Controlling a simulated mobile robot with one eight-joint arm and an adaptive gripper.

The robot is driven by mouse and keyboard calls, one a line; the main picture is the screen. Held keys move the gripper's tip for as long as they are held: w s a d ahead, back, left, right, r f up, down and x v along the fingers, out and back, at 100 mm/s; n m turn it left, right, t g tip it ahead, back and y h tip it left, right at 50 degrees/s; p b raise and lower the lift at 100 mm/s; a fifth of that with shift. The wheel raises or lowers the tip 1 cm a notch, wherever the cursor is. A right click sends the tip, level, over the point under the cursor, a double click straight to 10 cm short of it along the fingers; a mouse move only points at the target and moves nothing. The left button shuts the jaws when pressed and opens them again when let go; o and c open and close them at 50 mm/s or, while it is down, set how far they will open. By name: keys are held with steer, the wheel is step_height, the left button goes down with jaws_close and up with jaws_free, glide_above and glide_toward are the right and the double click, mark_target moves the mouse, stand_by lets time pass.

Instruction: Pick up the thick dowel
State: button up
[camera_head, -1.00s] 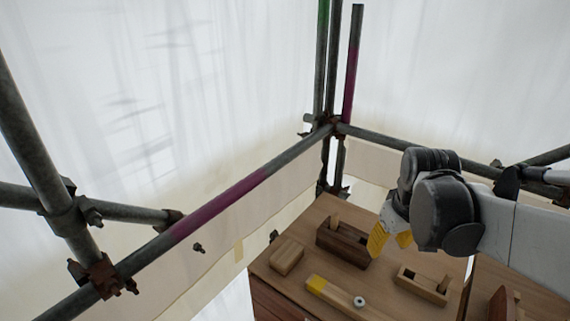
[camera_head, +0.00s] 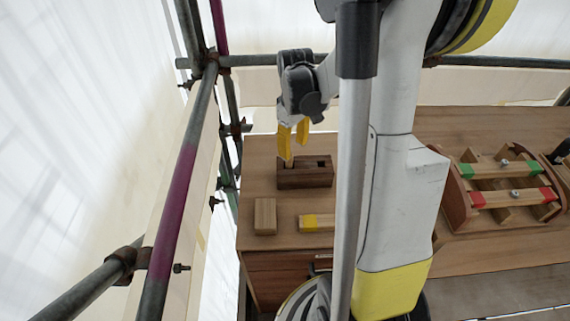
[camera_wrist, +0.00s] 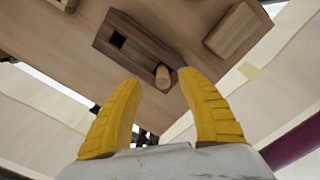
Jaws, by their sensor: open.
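The thick dowel (camera_wrist: 163,78) is a short, light wooden peg. It stands in one end of a dark wooden block (camera_wrist: 135,48); the block's other end has an empty square hole. In the head view the dowel (camera_head: 289,164) shows at the left end of the dark block (camera_head: 316,177). My gripper (camera_head: 293,147) has yellow fingers and is just above the dowel. In the wrist view my gripper (camera_wrist: 165,85) is open, and the dowel's end lies between and just beyond its fingertips. The fingers hold nothing.
A plain wooden block (camera_head: 265,217) and a yellow-ended bar (camera_head: 316,222) lie nearer on the bench (camera_head: 258,160). A wooden frame with green-ended and red-ended bars (camera_head: 512,197) stands at the right. Scaffold pipes (camera_head: 180,190) run along the left and behind. My arm hides the middle.

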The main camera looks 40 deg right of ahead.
mark_target(289, 160)
steer(key=f+b, duration=0.1)
steer(key=f, duration=0.1)
steer(key=f+b, duration=0.1)
steer(key=f, duration=0.1)
steer(key=w+f, duration=0.1)
steer(key=f, duration=0.1)
steer(key=shift+a+f+b, duration=0.2)
steer(key=shift+f+b, duration=0.05)
steer(key=shift+b, duration=0.15)
steer(key=shift+r, duration=0.1)
jaws_close()
